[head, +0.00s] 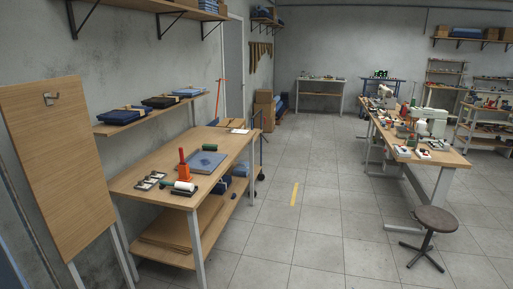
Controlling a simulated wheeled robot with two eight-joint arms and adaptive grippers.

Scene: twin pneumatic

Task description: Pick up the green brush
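No object is plainly recognisable as a green brush at this size. On the wooden workbench (222,147) at the left lies a small dark green piece (167,182), touching or close beside a white cylinder (185,186). I cannot tell whether the green piece is a brush or a handle. A dark block (184,192) lies just in front of the cylinder. Neither of my grippers shows in the head view.
An orange-red upright object (183,166), a blue pad (207,161) and metal parts (149,181) share the workbench. A tall wooden panel (55,150) stands at its left. A stool (436,220) and a cluttered sewing table (440,157) are right.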

